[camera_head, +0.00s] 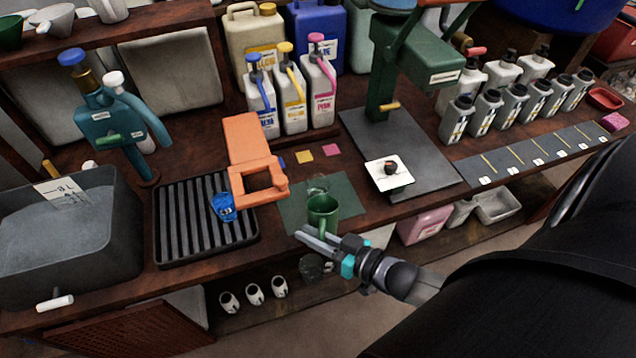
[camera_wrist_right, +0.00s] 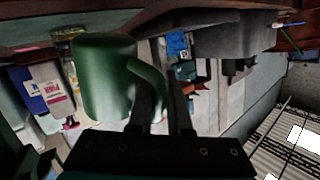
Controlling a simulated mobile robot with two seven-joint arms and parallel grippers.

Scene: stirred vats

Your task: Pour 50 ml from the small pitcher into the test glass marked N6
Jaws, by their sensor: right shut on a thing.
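The small pitcher (camera_head: 322,213) is a green mug-like vessel above or on the dark green mat (camera_head: 290,212); I cannot tell whether it touches the mat. My right gripper (camera_head: 318,239) reaches it from the front and is shut on its handle. In the right wrist view the pitcher (camera_wrist_right: 100,78) shows large, its handle between the fingers (camera_wrist_right: 165,100). A small blue glass (camera_head: 223,207) with a white mark stands on the black slatted rack; its mark is too small to read, so I cannot tell if it is N6. My left gripper is not in view.
An orange bracket (camera_head: 250,150) stands between the slatted rack (camera_head: 180,225) and the mat. A grey water basin (camera_head: 70,235) is at the left. A green press-like stand (camera_head: 385,80) with a white pad (camera_head: 385,175) is right of the mat. Several bottles line the back.

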